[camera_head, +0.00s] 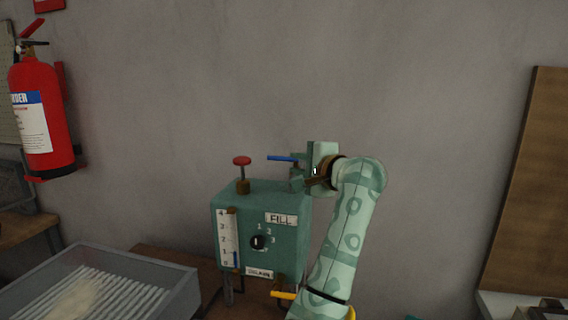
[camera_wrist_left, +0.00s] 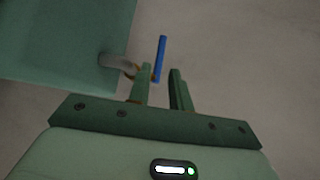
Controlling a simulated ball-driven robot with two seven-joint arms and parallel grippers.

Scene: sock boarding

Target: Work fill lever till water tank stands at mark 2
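The green water tank (camera_head: 290,235) stands against the wall with a white level gauge (camera_head: 228,232) marked 0 to 4. A short blue column shows low in the gauge, near mark 1. The blue fill lever (camera_head: 281,158) sticks out leftward above the tank's top; it also shows in the left wrist view (camera_wrist_left: 160,60). My left gripper (camera_head: 308,165) is at the lever's right side. In the left wrist view its two fingers (camera_wrist_left: 161,88) are apart, with the lever's blue bar in line with the gap. Contact cannot be told. My right gripper is not in view.
A red knob (camera_head: 242,161) stands on the tank's top left. A black dial (camera_head: 258,242) is on its front. A yellow handle (camera_head: 283,295) sits below. A grey ribbed tray (camera_head: 180,285) lies left; a fire extinguisher (camera_head: 42,115) hangs far left.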

